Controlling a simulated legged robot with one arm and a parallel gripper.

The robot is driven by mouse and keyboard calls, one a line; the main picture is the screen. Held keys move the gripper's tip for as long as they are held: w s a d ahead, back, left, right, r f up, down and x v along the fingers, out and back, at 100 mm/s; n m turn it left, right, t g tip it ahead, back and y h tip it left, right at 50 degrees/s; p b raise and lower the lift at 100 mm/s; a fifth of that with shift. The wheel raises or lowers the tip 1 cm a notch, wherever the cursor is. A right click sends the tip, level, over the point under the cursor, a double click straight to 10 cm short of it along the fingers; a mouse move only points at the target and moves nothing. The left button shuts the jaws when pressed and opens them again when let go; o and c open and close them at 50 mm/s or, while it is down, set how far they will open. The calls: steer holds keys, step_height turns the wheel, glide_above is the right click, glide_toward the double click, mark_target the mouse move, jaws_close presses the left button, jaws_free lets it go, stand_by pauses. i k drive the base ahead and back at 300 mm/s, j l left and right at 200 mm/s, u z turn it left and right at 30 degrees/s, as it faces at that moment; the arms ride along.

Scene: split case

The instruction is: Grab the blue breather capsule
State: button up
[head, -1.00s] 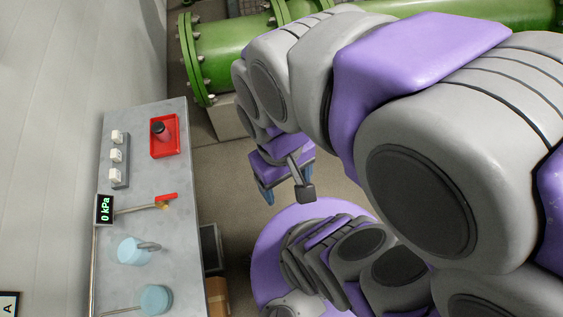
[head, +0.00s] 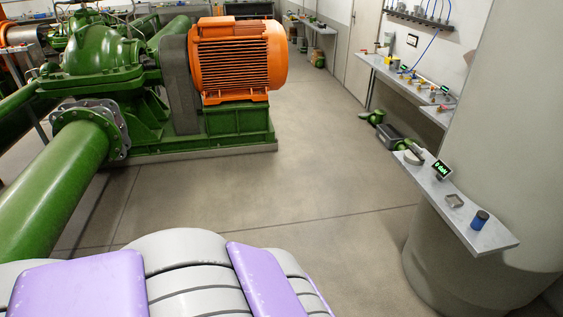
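A small blue cylinder, which looks like the blue breather capsule (head: 479,221), stands upright at the near end of a narrow grey shelf (head: 486,239) on the right. Nothing touches it. My gripper is out of view. Only purple and grey links of my arm show along the bottom edge, well to the left of the shelf and apart from it.
A small open square holder (head: 454,201) and a green-lit display (head: 441,170) share the shelf, beside a thick pale column (head: 505,120). A green pump with an orange motor (head: 238,58) stands at left. The middle floor is clear. Wall benches (head: 400,82) run behind.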

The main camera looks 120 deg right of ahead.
mark_target(481, 216)
steer(key=z, duration=5.6)
steer(key=i+j+z, duration=0.2)
steer(key=i+z, duration=0.25)
steer(key=i+j+z, duration=0.65)
steer(key=z, duration=0.3)
steer(key=j, duration=0.1)
